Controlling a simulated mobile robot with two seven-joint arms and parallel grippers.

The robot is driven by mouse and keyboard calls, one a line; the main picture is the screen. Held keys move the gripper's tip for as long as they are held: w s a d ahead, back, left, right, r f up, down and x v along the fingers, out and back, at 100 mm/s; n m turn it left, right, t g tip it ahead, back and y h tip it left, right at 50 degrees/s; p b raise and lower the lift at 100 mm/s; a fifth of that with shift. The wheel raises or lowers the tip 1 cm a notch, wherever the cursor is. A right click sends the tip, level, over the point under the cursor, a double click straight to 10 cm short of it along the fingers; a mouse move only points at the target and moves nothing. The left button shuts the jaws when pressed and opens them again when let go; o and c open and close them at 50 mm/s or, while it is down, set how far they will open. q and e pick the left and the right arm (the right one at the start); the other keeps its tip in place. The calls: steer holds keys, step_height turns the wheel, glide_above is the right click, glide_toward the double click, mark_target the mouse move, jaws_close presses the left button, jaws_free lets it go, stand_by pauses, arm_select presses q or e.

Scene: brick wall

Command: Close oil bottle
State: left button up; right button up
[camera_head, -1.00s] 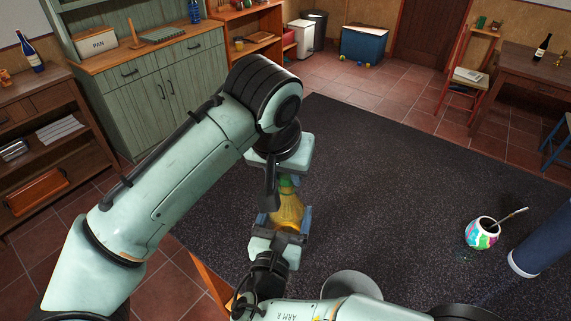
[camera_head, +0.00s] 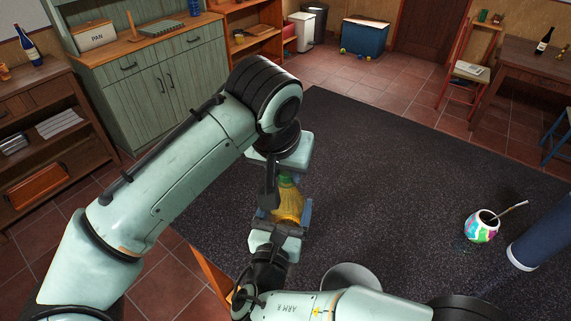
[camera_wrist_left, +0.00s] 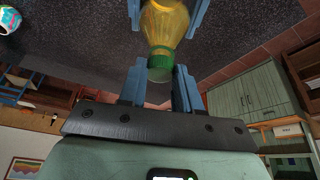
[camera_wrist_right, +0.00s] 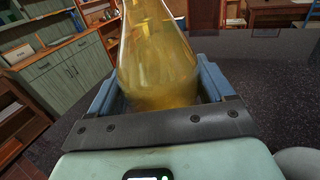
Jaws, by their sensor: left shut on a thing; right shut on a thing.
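The oil bottle (camera_head: 289,205) is clear with yellow oil and stands over the dark tabletop's near-left part. My right gripper (camera_head: 284,219) is shut on its body; in the right wrist view the bottle (camera_wrist_right: 158,55) fills the space between the blue fingers. A green cap (camera_wrist_left: 160,64) sits at the bottle's neck in the left wrist view. My left gripper (camera_wrist_left: 160,75) is shut on the cap, its blue fingers on both sides. In the head view my left arm partly hides the cap. How tightly the cap sits on the neck cannot be told.
The dark tabletop (camera_head: 390,190) has free room to the right of the bottle. A colourful mate cup (camera_head: 481,228) with a metal straw and a dark blue cylinder (camera_head: 545,236) stand at the right. Cabinets (camera_head: 165,75) are beyond the table at the left.

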arm_select(q)
steer(key=shift+f, duration=0.25)
arm_select(e)
jaws_close()
arm_select(q)
steer(key=m, duration=0.1)
steer(key=m+h, duration=0.1)
steer(key=m, duration=0.1)
steer(key=m+g, duration=0.1)
steer(key=m, duration=0.1)
steer(key=shift+w+a+h, duration=0.15)
steer(key=shift+a+h, duration=0.1)
steer(key=shift+h, duration=0.15)
steer(key=m, duration=0.2)
steer(key=m+g, duration=0.1)
steer(key=m, duration=0.1)
steer(key=m+h, duration=0.1)
steer(key=m, duration=0.1)
steer(key=shift+w+g, duration=0.25)
steer(key=shift+g, duration=0.15)
steer(key=m, duration=0.1)
steer(key=m+g, duration=0.1)
steer(key=m, duration=0.1)
steer(key=m+g, duration=0.1)
steer(key=m, duration=0.1)
steer(key=shift+w, duration=0.25)
steer(key=shift+a+m, duration=0.1)
steer(key=shift+m, duration=0.5)
steer(key=shift+s, duration=0.1)
